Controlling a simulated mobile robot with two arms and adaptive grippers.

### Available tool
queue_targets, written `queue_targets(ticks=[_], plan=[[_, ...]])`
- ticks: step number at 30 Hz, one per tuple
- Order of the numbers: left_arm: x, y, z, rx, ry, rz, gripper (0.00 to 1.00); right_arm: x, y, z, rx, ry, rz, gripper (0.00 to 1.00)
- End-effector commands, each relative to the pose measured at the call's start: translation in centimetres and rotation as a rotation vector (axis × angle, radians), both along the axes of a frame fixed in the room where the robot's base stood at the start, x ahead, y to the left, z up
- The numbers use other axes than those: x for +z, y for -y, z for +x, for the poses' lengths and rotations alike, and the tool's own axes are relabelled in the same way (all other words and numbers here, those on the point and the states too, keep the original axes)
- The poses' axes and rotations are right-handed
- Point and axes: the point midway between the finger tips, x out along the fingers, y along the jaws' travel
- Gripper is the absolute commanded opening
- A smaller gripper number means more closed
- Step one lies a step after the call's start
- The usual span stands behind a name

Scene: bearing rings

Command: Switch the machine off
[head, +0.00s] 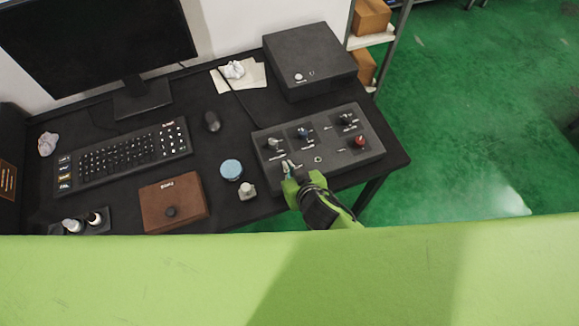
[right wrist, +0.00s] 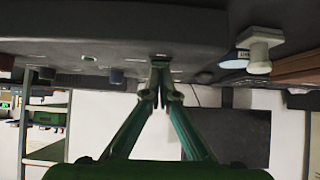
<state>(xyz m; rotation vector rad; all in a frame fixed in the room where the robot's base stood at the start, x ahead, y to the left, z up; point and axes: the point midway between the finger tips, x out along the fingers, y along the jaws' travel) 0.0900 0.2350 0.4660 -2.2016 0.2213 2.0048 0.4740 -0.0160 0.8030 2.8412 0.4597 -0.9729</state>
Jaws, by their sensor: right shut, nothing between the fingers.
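The machine's control panel, a dark grey box (head: 327,163), sits at the right end of the black desk. On it are a pale knob (head: 273,142), a blue knob (head: 303,132), a black knob (head: 346,118), a red knob (head: 360,141) and a small light round part (head: 318,159). My right gripper (head: 289,166) is at the panel's front left, fingers shut and empty. In the right wrist view its closed fingertips (right wrist: 160,72) are close to the panel (right wrist: 120,40); contact cannot be told. They cover part of the panel there. My left gripper is not in view.
Left of the panel stand a blue round tin (head: 231,169), a small white-topped object (head: 247,188) and a brown box (head: 173,203). A black box (head: 310,62) is behind. Green floor is clear at right.

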Motion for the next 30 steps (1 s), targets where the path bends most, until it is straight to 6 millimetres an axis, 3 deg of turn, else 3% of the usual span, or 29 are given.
queue_targets(ticks=[25,30], plan=[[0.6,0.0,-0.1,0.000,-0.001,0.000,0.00,0.5,-0.4,1.3,0.000,-0.003,-0.001,0.00],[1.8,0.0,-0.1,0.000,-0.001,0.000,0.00,1.8,-0.2,1.7,0.000,-0.002,-0.002,0.00]])
